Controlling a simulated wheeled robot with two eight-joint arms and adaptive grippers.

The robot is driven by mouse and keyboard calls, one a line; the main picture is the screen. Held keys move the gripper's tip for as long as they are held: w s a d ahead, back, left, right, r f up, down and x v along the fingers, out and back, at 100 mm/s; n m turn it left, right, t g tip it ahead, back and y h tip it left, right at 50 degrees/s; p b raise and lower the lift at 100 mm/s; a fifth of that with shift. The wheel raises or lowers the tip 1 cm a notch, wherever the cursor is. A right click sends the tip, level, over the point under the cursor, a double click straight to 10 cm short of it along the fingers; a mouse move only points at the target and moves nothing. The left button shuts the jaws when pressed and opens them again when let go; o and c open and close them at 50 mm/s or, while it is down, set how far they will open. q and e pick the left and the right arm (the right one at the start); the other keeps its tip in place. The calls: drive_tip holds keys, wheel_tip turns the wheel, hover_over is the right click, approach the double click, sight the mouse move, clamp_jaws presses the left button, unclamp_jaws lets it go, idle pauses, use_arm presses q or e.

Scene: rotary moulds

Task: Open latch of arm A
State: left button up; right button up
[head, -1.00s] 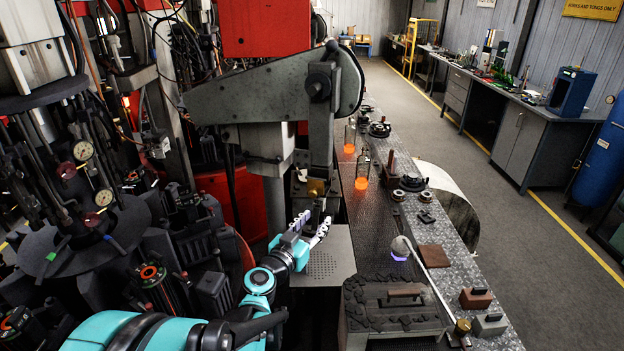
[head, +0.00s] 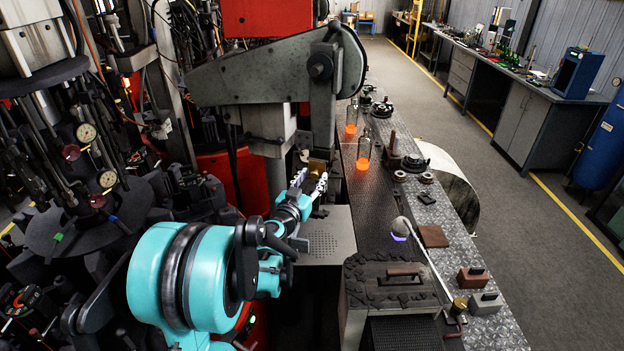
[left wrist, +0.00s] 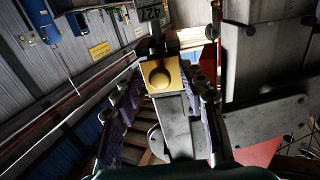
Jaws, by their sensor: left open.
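The grey machine arm (head: 262,84) reaches across the upper middle of the head view, with a vertical link hanging from its right end. A small brass block (head: 317,166) sits low on that link. In the left wrist view the brass block (left wrist: 162,76) shows a round boss and sits on a grey bar. I cannot tell whether this block is the latch. My left gripper (head: 309,183) is open just below and in front of the block. In the left wrist view its fingers (left wrist: 164,92) stand either side of the block and bar; contact cannot be told. My right gripper is not visible.
A perforated grey plate (head: 325,240) lies below the gripper. A dark mould box (head: 390,283) stands in front of it. Glowing bottles (head: 362,150) stand on the bench behind and to the right. Dense machinery (head: 90,190) fills the left. The aisle floor on the right is clear.

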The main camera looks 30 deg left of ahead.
use_arm(q)
clamp_jaws()
